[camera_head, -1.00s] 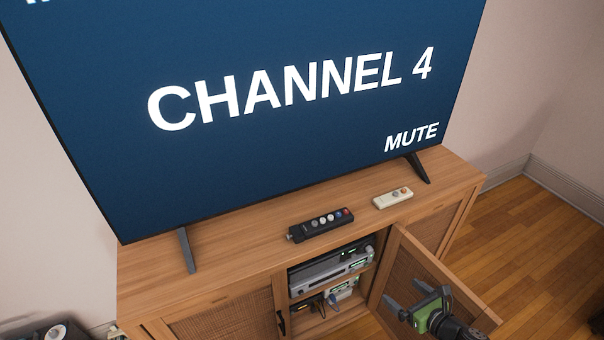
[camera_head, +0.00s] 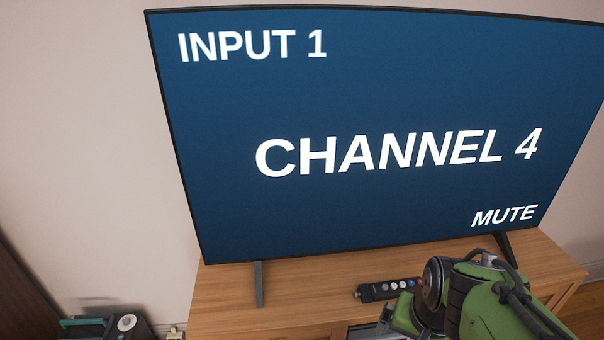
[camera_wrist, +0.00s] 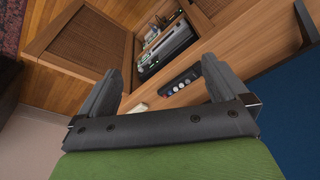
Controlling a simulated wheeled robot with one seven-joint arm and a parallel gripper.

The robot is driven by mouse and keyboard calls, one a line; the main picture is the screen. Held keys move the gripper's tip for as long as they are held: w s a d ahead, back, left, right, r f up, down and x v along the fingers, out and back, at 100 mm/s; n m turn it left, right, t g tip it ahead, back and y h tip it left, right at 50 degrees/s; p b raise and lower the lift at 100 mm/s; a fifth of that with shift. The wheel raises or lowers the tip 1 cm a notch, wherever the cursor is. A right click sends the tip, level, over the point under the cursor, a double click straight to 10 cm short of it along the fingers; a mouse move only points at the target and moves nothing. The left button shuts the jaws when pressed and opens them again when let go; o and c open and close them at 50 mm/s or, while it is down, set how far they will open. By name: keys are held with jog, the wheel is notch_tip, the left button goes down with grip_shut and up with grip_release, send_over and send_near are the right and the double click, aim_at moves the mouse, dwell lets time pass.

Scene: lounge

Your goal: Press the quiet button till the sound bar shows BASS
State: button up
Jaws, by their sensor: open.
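The black remote (camera_head: 388,289) lies on the cabinet top below the TV, with a row of several coloured buttons; it also shows in the wrist view (camera_wrist: 181,82). Its button labels are too small to read. A cream remote (camera_wrist: 138,109) shows partly in the wrist view, behind my left finger; my arm hides it in the head view. My gripper (camera_wrist: 161,66) is open and empty, its fingers spread with the cabinet beyond them. In the head view my arm hides most of it. I cannot make out a sound bar or the word BASS.
The TV (camera_head: 340,110) reads INPUT 1, CHANNEL 4 and MUTE. It stands on the wooden cabinet (camera_head: 225,290). An open cabinet compartment holds grey devices (camera_wrist: 168,48). A dark device with a white knob (camera_head: 126,322) sits at the lower left.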

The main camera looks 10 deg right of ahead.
jog(key=s+a+r+n+t+p, duration=0.1)
jog(key=s+a+r+n+t, duration=0.2)
jog(key=s+a+r+n, duration=0.3)
notch_tip(320, 180, up, 3)
jog(key=shift+s+a+f+n+y, duration=0.1)
jog(key=shift+s+a+n+y, duration=0.25)
jog(key=shift+s, duration=0.4)
grip_shut()
dwell(0.6)
